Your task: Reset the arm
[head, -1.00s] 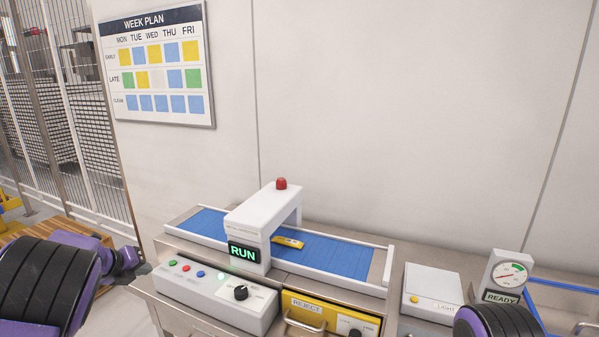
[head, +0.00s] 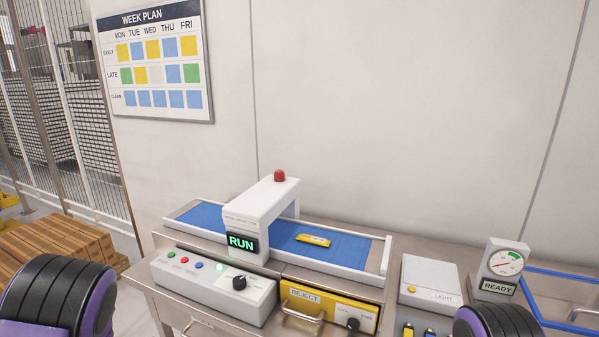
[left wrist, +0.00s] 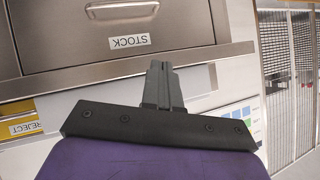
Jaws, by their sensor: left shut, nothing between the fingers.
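My left gripper (left wrist: 164,86) shows in the left wrist view, its two dark fingers pressed together with nothing between them. It is in front of a metal drawer labelled STOCK (left wrist: 130,41), apart from it as far as I can see. In the head view only a black and purple link of my left arm shows at the lower left, and the gripper is out of that picture. A similar link of my right arm shows at the bottom right, with its gripper out of view.
A bench carries a conveyor (head: 345,249) with a yellow packet (head: 313,240), a white arch showing RUN (head: 262,206), a button panel (head: 213,285) and a yellow REJECT drawer (head: 330,306). To the right are a LIGHT box (head: 430,281) and a READY gauge (head: 501,268).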

